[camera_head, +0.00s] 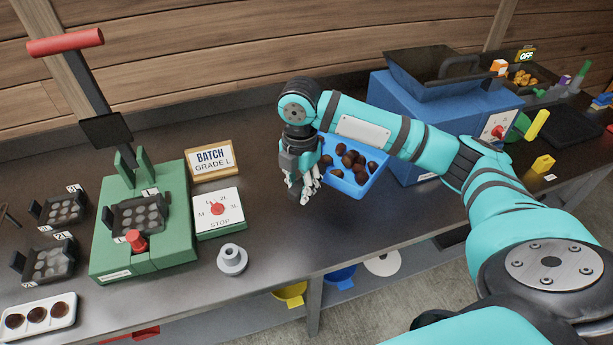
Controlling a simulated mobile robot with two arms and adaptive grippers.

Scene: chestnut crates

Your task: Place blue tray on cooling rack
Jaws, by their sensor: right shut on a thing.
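The blue tray (371,185) holds several dark brown chestnuts and shows near the middle of the head view, in front of the blue machine. My right gripper (304,188) is at the tray's left edge, fingers pointing down, and is shut on the tray. My forearm passes over the tray's far right part and hides some of it. I cannot tell whether the tray touches the counter. My left gripper is not in view. I cannot make out a cooling rack for certain.
A green press (145,225) with a red handle stands on the left. A BATCH sign (212,160), a dial box (219,212) and a grey knob-like part (232,259) are beside it. The blue machine (450,125) stands behind my arm. The counter front centre is clear.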

